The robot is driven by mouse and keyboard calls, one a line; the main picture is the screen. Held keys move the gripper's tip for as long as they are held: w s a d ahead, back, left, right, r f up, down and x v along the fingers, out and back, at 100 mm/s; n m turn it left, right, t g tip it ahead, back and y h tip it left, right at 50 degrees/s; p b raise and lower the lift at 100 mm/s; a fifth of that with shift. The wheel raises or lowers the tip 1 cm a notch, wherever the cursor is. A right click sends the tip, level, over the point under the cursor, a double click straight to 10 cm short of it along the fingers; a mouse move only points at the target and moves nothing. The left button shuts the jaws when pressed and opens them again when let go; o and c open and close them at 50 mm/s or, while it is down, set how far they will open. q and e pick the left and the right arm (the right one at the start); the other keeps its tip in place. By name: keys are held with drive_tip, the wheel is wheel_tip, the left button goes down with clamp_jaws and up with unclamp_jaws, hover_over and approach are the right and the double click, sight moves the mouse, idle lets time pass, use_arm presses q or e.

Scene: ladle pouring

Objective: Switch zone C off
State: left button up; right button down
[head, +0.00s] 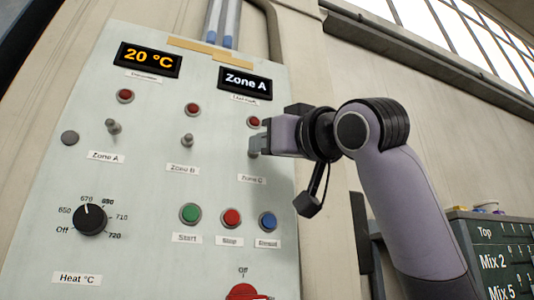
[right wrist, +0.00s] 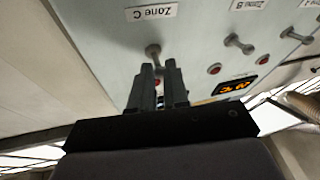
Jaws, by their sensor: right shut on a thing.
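The zone C switch (head: 253,153) is a small grey metal lever on the right of the pale panel, above its "Zone C" label (head: 252,180). My right gripper (head: 258,142) reaches in from the right and is shut on this lever, hiding much of it. In the right wrist view, which is upside down, the lever (right wrist: 153,51) shows at the tips of my two dark fingers (right wrist: 164,72). Whether it is tilted up or down is hard to tell. The red lamp (head: 253,121) above it looks unlit. My left gripper is not in view.
Zone A (head: 113,127) and zone B (head: 187,140) levers stand to the left. Below are green (head: 190,213), red (head: 231,218) and blue (head: 267,222) buttons and a heat dial (head: 90,220). Displays read "20 °C" (head: 148,58) and "Zone A" (head: 245,83). A dark board (head: 500,260) stands lower right.

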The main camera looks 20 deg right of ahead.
drive_tip(key=shift+w+f+n+t+y+b, duration=0.25)
drive_tip(key=shift+f+n+t+y+b, duration=0.6)
drive_tip(key=shift+t+y+b, duration=0.4)
drive_tip(key=shift+t, duration=0.35)
drive_tip(key=c, duration=1.1)
unclamp_jaws()
drive_tip(key=b+v, duration=0.3)
drive_tip(key=v, duration=0.4)
